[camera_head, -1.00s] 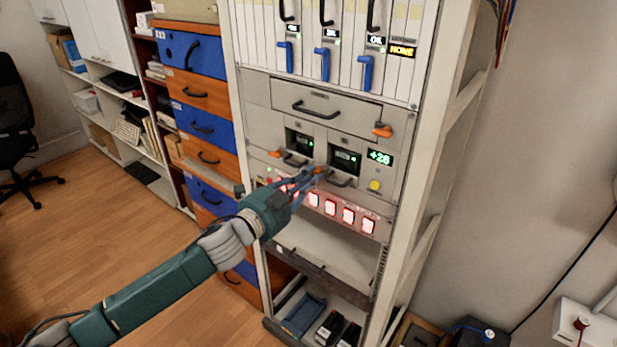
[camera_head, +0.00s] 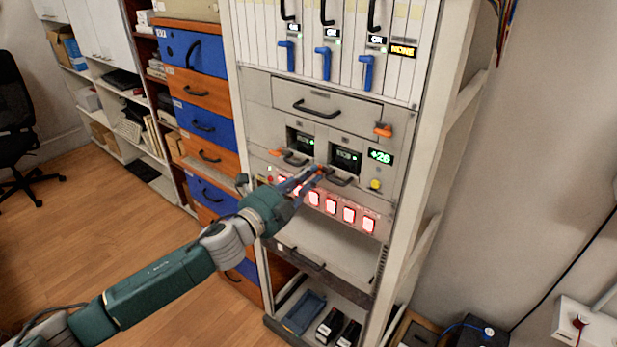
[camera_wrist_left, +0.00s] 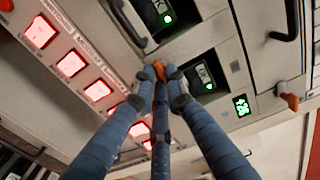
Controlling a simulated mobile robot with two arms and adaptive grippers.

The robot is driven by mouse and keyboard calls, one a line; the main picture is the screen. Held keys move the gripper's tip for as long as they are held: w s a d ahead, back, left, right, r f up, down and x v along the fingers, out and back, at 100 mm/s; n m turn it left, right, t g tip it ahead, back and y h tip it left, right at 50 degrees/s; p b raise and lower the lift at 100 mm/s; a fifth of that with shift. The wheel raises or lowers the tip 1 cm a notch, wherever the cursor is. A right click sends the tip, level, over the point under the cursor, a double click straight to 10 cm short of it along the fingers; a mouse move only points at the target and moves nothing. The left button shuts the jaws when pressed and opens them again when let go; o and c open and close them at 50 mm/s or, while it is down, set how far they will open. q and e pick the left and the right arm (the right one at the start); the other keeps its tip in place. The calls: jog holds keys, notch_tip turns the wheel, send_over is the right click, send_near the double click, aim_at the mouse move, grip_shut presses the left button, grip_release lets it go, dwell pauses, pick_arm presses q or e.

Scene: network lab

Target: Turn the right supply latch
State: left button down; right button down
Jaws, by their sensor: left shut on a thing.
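In the left wrist view, the fingertips (camera_wrist_left: 160,75) meet at the orange latch (camera_wrist_left: 159,66), beside the right supply's display (camera_wrist_left: 204,75). The latch's exact angle is hard to tell. My right gripper is in neither view.
The left supply (camera_head: 300,141) has its own orange latch (camera_head: 274,153). A row of red-lit buttons (camera_head: 348,215) runs just below the supplies. A drawer (camera_head: 325,103) with another orange latch (camera_head: 383,130) is above. A green "+26" readout (camera_head: 380,157) and yellow button (camera_head: 375,185) are to the right.

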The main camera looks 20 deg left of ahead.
pick_arm(q)
jog(key=c, duration=1.8)
grip_release()
jog(key=shift+o, duration=0.2)
jog(key=v, duration=1.2)
